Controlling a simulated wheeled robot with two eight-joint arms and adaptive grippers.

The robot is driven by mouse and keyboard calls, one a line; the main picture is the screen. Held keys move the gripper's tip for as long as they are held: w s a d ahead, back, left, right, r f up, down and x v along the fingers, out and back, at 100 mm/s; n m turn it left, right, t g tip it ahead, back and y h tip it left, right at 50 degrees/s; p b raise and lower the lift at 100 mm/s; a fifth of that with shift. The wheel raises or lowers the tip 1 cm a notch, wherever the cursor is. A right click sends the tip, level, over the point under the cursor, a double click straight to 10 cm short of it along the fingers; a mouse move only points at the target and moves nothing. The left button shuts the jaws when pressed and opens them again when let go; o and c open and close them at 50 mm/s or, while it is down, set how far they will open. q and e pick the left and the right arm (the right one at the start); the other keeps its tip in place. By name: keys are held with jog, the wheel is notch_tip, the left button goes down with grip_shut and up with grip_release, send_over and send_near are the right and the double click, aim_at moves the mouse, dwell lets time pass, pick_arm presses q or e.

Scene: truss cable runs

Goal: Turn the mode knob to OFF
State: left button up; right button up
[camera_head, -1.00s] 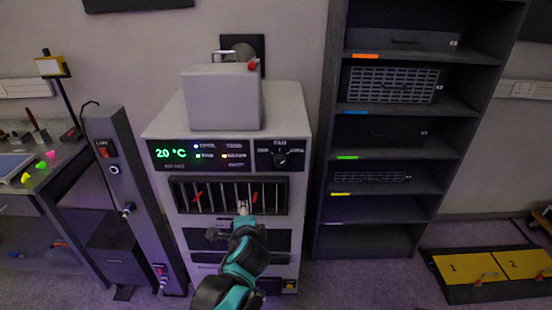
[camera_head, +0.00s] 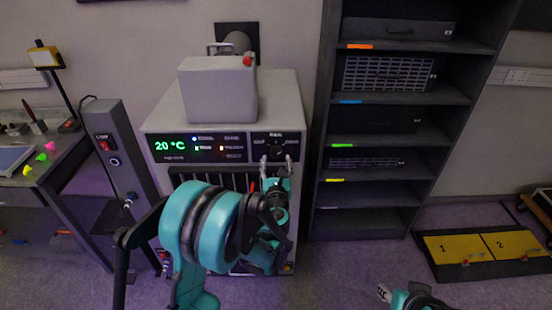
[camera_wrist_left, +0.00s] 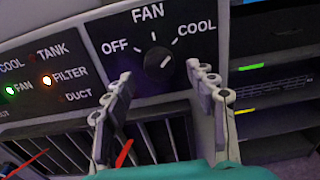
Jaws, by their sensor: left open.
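The mode knob (camera_head: 276,150) is a dark round dial on the black FAN panel at the upper right of the grey unit's front. In the left wrist view the knob (camera_wrist_left: 157,61) sits below the word FAN, with OFF at its left and COOL at its right. My left gripper (camera_head: 277,167) is open just below the knob in the head view. In the left wrist view the fingers of the left gripper (camera_wrist_left: 159,76) stand either side of the knob, apart from it. My right gripper (camera_head: 384,292) shows small at the bottom edge.
The display (camera_head: 198,147) reads 20 °C, with small lamps beside it. A slatted vent (camera_head: 215,181) with red pieces lies below. A grey box (camera_head: 217,90) stands on top. A dark shelf rack (camera_head: 318,150) stands close on the right.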

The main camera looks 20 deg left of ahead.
aim_at(276, 153)
pick_arm(q)
jog(key=shift+x, duration=1.3)
jog(key=c, duration=1.2)
jog(key=shift+o, duration=0.2)
